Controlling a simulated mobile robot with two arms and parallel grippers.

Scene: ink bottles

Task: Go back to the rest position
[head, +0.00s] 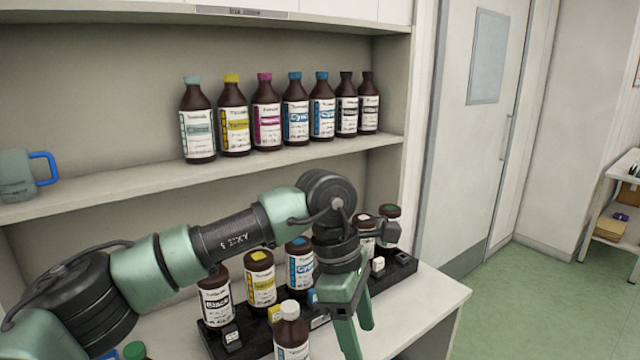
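My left arm reaches in from the left across the counter. My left gripper (358,335) points down over the counter in front of the black rack (376,283). Its two fingers look apart, with nothing seen between them. In the rack stand brown ink bottles: a black-label one (215,299), a yellow one (260,279), a cyan one (299,264), and others partly hidden behind my arm. A white-capped brown bottle (291,334) stands in front of the rack, left of the gripper, cut off by the lower edge. My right gripper is out of view.
A shelf (120,183) above the counter holds a row of brown ink bottles (266,114) and a mug with a blue handle (18,176). A green cap (135,350) shows at the lower left. The counter's right end (435,297) is bare.

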